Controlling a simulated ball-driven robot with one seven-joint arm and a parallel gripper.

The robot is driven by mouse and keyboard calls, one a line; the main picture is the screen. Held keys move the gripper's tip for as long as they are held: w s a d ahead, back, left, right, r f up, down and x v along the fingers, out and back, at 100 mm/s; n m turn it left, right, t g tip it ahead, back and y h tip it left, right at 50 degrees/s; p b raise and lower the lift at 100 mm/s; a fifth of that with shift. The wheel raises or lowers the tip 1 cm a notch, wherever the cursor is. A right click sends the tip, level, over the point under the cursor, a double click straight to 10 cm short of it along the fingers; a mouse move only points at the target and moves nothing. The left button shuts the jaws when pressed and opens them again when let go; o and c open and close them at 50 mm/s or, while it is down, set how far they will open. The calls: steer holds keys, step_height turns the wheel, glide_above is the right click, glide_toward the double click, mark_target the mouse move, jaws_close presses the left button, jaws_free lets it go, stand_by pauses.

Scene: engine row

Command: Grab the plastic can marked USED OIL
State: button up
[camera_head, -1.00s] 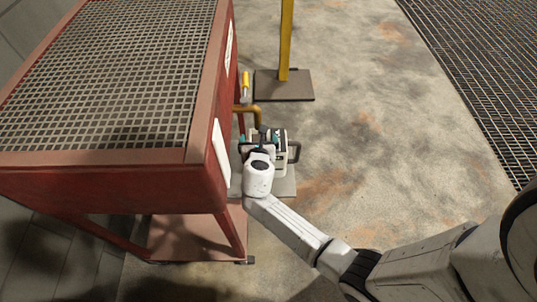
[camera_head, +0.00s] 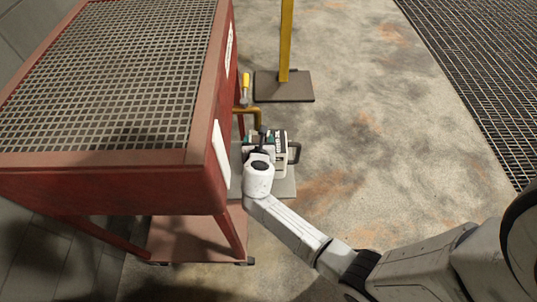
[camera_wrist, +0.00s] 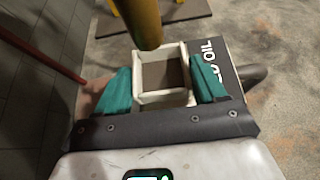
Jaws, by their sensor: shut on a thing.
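The can (camera_head: 281,156), white with a dark top, stands on a pale plate close beside the red bench, partly hidden behind my wrist. In the wrist view its dark face (camera_wrist: 224,60) carries white letters ending in "OIL"; the rest of the marking is hidden. A white square rim (camera_wrist: 163,98) with a grey-brown inside lies between my two teal fingertips. My gripper (camera_wrist: 163,90) is shut on this part of the can, with a finger on each side. In the head view my gripper (camera_head: 262,143) is over the can, its fingers mostly hidden by my wrist.
The red bench (camera_head: 112,185) with a grating top stands close on the left. A yellow pipe (camera_head: 250,109) bends out just beyond the can and looms near in the wrist view (camera_wrist: 140,20). A yellow post (camera_head: 286,40) stands behind. Floor on the right is open.

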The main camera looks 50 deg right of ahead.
jaws_close()
steer(key=shift+r, duration=0.15)
steer(key=shift+w+r, duration=0.1)
steer(key=shift+r, duration=0.1)
